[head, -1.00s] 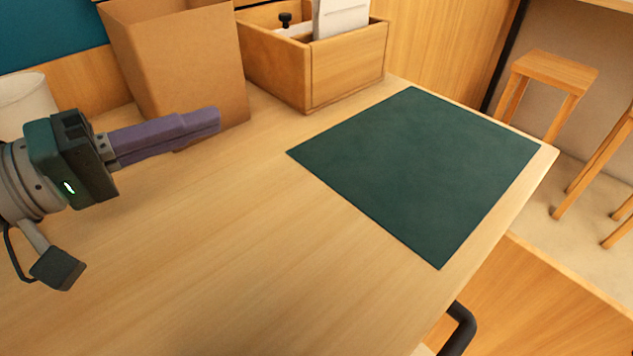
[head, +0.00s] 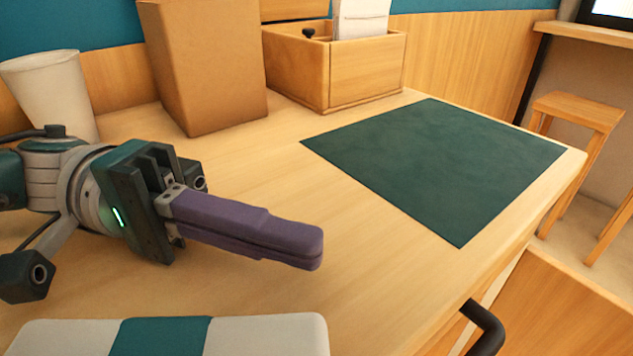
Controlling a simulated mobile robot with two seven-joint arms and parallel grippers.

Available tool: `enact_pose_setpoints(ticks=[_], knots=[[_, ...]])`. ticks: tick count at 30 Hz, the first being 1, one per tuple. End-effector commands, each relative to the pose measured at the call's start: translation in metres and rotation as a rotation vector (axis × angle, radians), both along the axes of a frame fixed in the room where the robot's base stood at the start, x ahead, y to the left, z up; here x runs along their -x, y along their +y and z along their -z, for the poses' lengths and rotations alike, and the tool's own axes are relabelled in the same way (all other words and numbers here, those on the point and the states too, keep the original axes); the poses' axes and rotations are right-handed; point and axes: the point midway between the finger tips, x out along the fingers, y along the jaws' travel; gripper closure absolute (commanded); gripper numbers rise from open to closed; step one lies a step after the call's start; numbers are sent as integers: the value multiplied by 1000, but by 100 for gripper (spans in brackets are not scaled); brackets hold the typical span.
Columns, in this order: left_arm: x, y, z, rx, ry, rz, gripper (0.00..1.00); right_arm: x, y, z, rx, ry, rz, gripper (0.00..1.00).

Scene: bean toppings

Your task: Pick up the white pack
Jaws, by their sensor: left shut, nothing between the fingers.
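A white, flat, upright item (head: 361,17), which looks like the white pack, stands in the wooden box (head: 366,74) at the back of the table. Its top is cut off by the picture's edge and its lower part is hidden by the box wall. My left gripper (head: 318,248) is over the left-middle of the table, well in front of the box and apart from it. Its purple fingers are shut with nothing between them and point right. My right gripper is not in view.
A brown paper bag (head: 207,65) stands left of the box, and a white cup (head: 55,90) behind my left arm. A dark green mat (head: 440,165) lies bare at right. A white shape with a teal band (head: 265,335) shows at the bottom edge; I cannot tell what it is.

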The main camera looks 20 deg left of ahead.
Motion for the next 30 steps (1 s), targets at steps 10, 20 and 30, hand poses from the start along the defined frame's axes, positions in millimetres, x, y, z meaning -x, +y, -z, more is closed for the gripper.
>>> enact_pose_setpoints(ticks=[10,20,30], knots=[[33,0,0,-1,2,-2,100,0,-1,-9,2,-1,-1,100],[37,2,0,0,-1,-2,100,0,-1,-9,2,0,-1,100],[58,11,-3,-1,4,-2,100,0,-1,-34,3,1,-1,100]])
